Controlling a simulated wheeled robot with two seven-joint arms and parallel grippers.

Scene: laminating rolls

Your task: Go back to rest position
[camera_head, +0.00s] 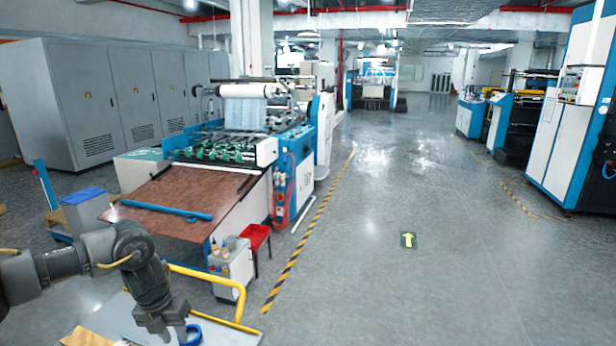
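My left arm comes in from the left edge, and its dark grey gripper (168,329) points down at the bottom left. It is over a light grey surface (228,336) with a yellow rail. A blue ring (191,335) lies beside the fingertips, at their right; I cannot tell whether they touch. The fingers are small and dark, so their opening is unclear. My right gripper is not in view.
A laminating machine (285,180) with a brown sloped board (180,190) stands ahead at left. A white box (228,272) and a red tray (256,238) are beside it. Grey cabinets (90,95) line the left. The floor (400,290) at centre right is clear.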

